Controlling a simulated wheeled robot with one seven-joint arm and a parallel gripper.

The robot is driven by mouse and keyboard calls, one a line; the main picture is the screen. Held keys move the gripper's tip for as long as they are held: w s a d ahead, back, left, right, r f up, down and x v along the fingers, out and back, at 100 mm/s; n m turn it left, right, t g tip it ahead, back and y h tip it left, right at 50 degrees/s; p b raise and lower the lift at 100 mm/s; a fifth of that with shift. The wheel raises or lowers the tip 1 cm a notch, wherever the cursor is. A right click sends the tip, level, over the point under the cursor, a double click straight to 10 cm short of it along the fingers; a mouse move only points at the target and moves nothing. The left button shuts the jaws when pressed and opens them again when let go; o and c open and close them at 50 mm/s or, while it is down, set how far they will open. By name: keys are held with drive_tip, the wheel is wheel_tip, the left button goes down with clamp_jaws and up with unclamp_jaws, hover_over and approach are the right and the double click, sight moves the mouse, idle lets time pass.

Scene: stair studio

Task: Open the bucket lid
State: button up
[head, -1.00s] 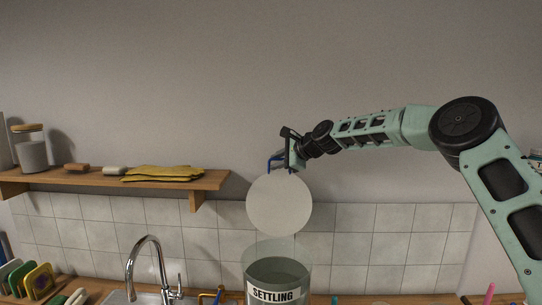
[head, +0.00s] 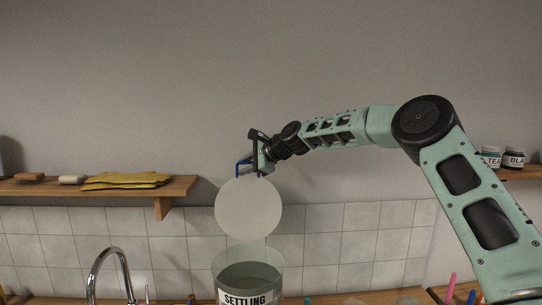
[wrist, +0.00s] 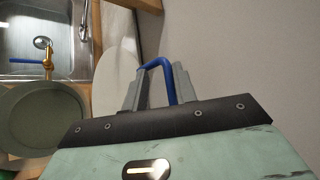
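A clear bucket (head: 248,262) with grey contents and a label reading "SETTLING" stands at the bottom centre of the head view. Its round pale lid (head: 248,208) stands up above the rim. The lid also shows edge-on in the wrist view (wrist: 113,75), left of the fingers. My gripper (head: 258,168) is at the lid's top edge. In the wrist view my fingers (wrist: 158,88) stand apart, with a blue handle loop (wrist: 155,64) between and beyond them. Whether they press on the loop is unclear. The bucket's round opening (wrist: 40,118) shows at lower left there.
A sink (wrist: 30,40) and tap (head: 110,262) lie left of the bucket. A wooden shelf (head: 180,188) with folded yellow cloths (head: 125,180) is on the wall at left. Jars (head: 514,158) stand on a right shelf. The wall behind my arm is bare.

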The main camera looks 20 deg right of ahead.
drive_tip(key=b+v, duration=0.7)
drive_tip(key=v, duration=0.9)
drive_tip(key=shift+d+r+b, duration=0.2)
drive_tip(key=shift+d+b, duration=0.1)
drive_tip(key=shift+d, duration=0.1)
drive_tip(key=shift+w, duration=0.1)
